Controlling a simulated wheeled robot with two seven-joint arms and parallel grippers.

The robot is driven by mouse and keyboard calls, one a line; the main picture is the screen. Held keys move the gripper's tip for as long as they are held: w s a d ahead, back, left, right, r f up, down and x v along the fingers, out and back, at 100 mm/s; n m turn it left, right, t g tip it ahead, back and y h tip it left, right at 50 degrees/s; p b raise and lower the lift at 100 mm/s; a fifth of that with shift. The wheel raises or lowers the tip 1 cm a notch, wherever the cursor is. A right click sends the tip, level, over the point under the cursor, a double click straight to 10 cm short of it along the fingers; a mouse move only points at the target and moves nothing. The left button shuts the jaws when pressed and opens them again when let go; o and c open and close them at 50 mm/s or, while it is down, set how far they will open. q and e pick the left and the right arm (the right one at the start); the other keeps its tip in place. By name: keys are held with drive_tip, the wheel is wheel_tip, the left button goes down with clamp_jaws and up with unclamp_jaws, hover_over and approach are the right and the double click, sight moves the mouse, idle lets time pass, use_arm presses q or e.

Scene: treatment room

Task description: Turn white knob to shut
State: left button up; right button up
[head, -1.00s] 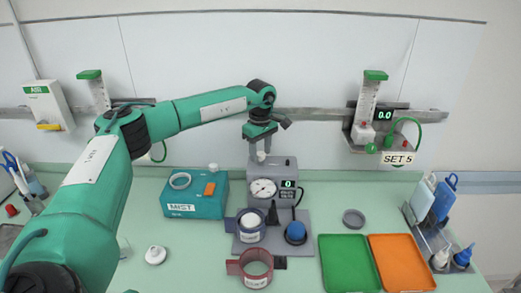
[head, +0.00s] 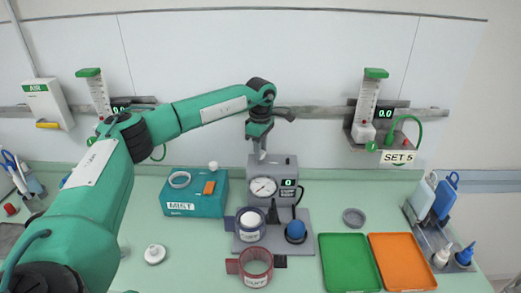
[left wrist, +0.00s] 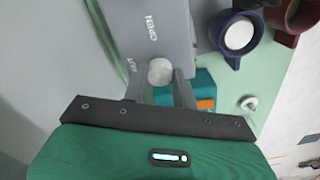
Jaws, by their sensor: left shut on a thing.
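The white knob (left wrist: 160,72) is on the grey gauge box (head: 272,170), next to the printed words OPEN and SHUT in the left wrist view. My left gripper (left wrist: 160,92) has its two fingers closed on the knob, one on each side. In the head view my left gripper (head: 261,150) comes down at the top of the box and mostly hides the knob. The box has a round dial and a small display reading 0. My right gripper is in neither view.
A teal MIST box (head: 195,204) stands left of the gauge box. Green (head: 348,262) and orange (head: 403,262) trays lie right. A wall rail (head: 310,112) runs behind.

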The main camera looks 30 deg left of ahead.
use_arm(q)
drive_tip(key=n, duration=0.3)
drive_tip(key=shift+n, duration=0.3)
drive_tip(key=n, duration=0.3)
drive_tip(key=shift+n+b, duration=0.3)
drive_tip(key=shift+b, duration=0.05)
drive_tip(key=n, duration=0.6)
drive_tip(key=shift+n, duration=0.3)
drive_tip(key=o, duration=1)
drive_tip(key=shift+r, duration=0.1)
wheel_tip(320, 180, up, 14)
drive_tip(key=b, duration=0.3)
drive_tip(key=shift+f, duration=0.2)
drive_tip(key=shift+f, duration=0.1)
